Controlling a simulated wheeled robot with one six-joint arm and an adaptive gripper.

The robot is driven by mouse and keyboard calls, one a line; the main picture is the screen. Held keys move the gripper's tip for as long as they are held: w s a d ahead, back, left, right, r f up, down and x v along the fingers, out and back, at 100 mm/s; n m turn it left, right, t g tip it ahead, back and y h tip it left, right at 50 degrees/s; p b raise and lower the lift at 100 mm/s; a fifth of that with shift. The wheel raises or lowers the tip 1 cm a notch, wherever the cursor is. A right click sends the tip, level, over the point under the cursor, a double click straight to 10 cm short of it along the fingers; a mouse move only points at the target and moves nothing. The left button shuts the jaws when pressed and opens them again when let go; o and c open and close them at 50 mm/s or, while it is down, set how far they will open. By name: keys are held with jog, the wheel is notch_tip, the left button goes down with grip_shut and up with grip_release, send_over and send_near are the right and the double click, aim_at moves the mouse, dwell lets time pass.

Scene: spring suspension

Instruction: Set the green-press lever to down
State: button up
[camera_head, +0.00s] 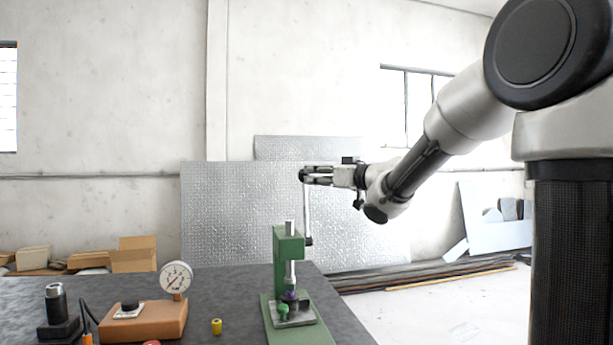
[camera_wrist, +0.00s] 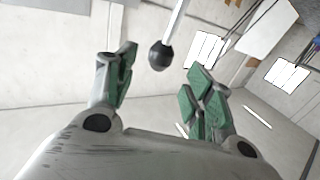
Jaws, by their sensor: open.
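The green press (camera_head: 288,245) stands on the dark table, with a silver ram over its base plate. Its lever (camera_head: 307,212) is a thin silver rod rising almost straight up from the pivot on the press's right side. The lever's black ball knob (camera_wrist: 160,56) shows in the wrist view, between and just beyond my fingertips. My gripper (camera_head: 310,175) is at the lever's top end, coming from the right. In the wrist view my gripper (camera_wrist: 158,72) has its green-padded fingers spread apart, with a gap on both sides of the knob.
An orange-brown gauge box (camera_head: 150,322) with a round dial (camera_head: 176,278) sits left of the press. A small yellow piece (camera_head: 216,326) lies between them. A black fixture (camera_head: 58,312) stands at the far left. The air above the table's left side is clear.

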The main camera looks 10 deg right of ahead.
aim_at(308, 174)
jog(key=x, duration=0.7)
grip_shut()
